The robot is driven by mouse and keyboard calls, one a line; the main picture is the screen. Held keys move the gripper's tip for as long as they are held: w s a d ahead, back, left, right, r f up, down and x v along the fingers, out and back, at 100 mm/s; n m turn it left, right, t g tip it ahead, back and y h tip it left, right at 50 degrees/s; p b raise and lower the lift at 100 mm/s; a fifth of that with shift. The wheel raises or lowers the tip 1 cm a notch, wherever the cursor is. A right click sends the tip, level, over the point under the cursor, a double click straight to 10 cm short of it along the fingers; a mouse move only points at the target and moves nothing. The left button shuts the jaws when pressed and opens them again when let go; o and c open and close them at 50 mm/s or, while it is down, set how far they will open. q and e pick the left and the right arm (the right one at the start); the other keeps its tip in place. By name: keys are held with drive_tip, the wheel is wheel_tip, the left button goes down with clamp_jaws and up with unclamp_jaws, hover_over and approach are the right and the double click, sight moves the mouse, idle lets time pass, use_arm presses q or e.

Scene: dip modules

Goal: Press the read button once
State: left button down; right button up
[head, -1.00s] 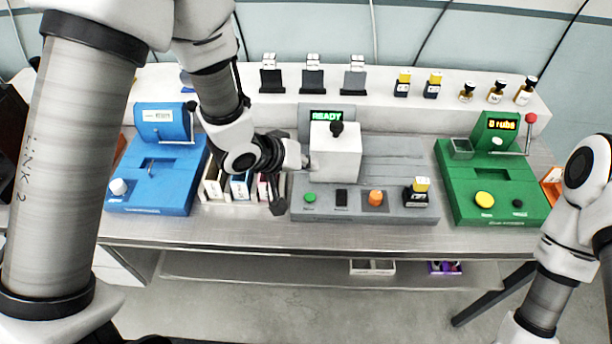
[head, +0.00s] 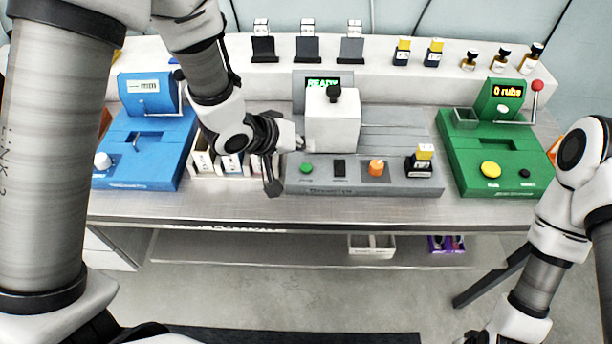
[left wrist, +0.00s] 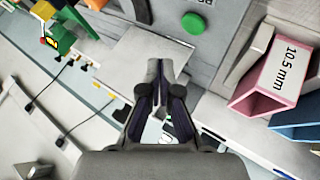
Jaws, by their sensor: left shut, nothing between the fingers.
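The grey console (head: 318,189) on the bench carries a green button (head: 306,168), a black switch (head: 339,168) and an orange knob (head: 376,167) on its front. Its screen (head: 323,82) reads READY. Button labels are too small to read here, so I cannot tell which is the read button. My left gripper (head: 272,188) points down just left of the console's front edge, left of and apart from the green button. In the left wrist view the gripper (left wrist: 158,68) is shut and empty, with the green button (left wrist: 193,22) beyond its tips. My right gripper is out of view.
A white block (head: 332,122) with a black knob stands on the console. A black module with a yellow top (head: 424,160) sits at its right end. Blue (head: 150,160) and green (head: 490,165) machines flank it. Open bins, one pink (left wrist: 272,82), stand beside the gripper.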

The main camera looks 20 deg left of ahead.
sight(304, 168)
use_arm(q)
wheel_tip(304, 168, down, 3)
drive_tip(key=shift+f+b, duration=0.15)
drive_tip(key=shift+b, duration=0.5)
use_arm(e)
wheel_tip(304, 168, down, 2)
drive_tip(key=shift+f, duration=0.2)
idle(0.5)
use_arm(q)
drive_tip(key=shift+f, duration=0.45)
drive_tip(key=shift+f, duration=0.35)
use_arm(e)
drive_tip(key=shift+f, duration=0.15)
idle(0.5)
use_arm(q)
drive_tip(key=shift+r+p, duration=0.8)
drive_tip(key=shift+p, duration=0.05)
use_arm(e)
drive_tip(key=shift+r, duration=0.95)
